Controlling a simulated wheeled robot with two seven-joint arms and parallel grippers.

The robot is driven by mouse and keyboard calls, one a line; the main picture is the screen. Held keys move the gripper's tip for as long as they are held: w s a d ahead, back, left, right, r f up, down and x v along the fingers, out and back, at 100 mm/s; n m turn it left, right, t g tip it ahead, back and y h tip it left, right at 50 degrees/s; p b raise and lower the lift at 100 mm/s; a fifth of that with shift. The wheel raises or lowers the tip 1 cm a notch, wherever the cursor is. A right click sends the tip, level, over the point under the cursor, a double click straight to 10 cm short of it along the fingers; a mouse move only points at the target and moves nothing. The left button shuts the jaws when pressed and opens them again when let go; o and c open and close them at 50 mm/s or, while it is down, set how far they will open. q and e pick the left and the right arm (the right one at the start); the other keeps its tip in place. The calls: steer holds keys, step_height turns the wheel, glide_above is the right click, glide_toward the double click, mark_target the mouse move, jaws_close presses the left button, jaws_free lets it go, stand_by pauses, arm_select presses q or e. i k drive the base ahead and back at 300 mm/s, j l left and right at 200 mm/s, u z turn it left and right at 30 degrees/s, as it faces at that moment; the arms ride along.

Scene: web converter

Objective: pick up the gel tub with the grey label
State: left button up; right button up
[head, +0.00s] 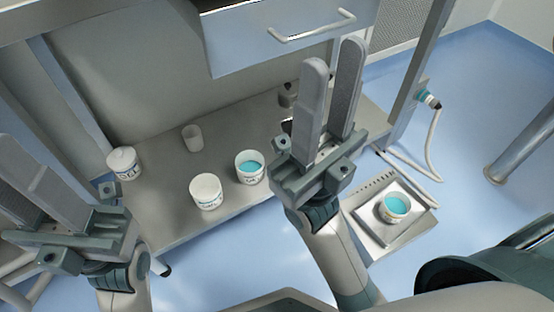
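Several white tubs are in the head view. One tub with teal gel (249,168) stands on the grey shelf, left of my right gripper, with a dark-marked label. Another tub with teal gel (394,208) sits on a metal tray at the right; its label colour is too small to tell. A lidded white tub (122,162) with dark lettering stands at the shelf's left end. I cannot tell which label is grey. My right gripper (334,62) is open and empty, its fingers pointing up the picture. My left gripper (12,172) looks open and empty at the left edge, partly cut off.
The metal tray (372,230) is beside my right arm. A drawer with a handle (312,27) hangs above the shelf. A hose (436,150) runs at the right.

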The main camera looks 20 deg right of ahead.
mark_target(250, 164)
steer(key=l, duration=1.3)
